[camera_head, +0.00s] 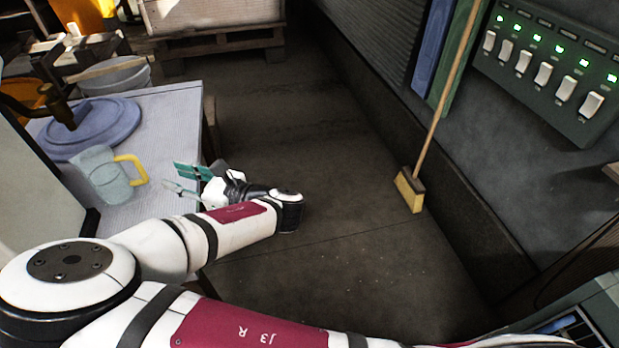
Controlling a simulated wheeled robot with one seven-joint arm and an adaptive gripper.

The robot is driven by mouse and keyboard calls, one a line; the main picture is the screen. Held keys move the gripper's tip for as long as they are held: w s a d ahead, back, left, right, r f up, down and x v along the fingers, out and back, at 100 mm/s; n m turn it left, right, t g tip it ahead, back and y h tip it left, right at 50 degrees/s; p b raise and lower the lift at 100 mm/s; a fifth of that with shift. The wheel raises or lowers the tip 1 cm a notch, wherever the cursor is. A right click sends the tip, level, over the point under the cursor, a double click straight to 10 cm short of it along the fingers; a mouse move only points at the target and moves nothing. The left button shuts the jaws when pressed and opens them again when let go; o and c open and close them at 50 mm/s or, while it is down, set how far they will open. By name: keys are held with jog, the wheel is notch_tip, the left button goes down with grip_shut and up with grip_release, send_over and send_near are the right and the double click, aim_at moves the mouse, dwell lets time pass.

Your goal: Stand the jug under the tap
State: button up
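My gripper (169,175) is right of the jug at the table's right edge. Its teal-padded fingers are apart and empty, pointing left at the handle with a small gap.
The table (165,112) is bare right of the disc. A grey bucket (116,76) and an orange container (27,94) are behind it. A pale upright panel (18,185) stands left of the jug. A broom (411,190) leans at the right wall, below a switch panel (545,70). The floor between is clear.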

jog(key=w+d+r+m+t+h, duration=0.3)
jog(key=w+d+m+t+h, duration=0.5)
jog(key=w+d+m, duration=0.6)
jog(key=s+d+r+m+g+h, duration=0.15)
jog(key=d+m+h, duration=0.25)
jog(key=d+m, duration=0.4)
jog(key=d+r+m+g+h, duration=0.1)
jog(key=d+m+g+h, duration=0.15)
jog(key=d+m, duration=0.65)
jog(key=s+d+r+m+g, duration=0.2)
jog(key=s+d+r+m, duration=0.1)
jog(key=s, duration=0.2)
jog(key=s+d+r+m+g+h, duration=0.1)
jog(key=s+d+r+m, duration=0.1)
jog(key=s+d+m, duration=0.3)
jog(key=s+d+r+m+g, duration=0.1)
jog(key=s+r+m+g, duration=0.15)
jog(key=s, duration=0.35)
jog(key=s+d+r+m+g, duration=0.1)
jog(key=s+m, duration=0.3)
jog(key=s, duration=0.8)
jog(key=s+d+r+m+g+h, duration=0.1)
jog(key=s+d+r+m+g, duration=0.1)
jog(key=s, duration=1)
jog(key=shift+d+r+m, duration=0.75)
jog(key=shift+d+m, duration=0.25)
jog(key=shift+m, duration=0.15)
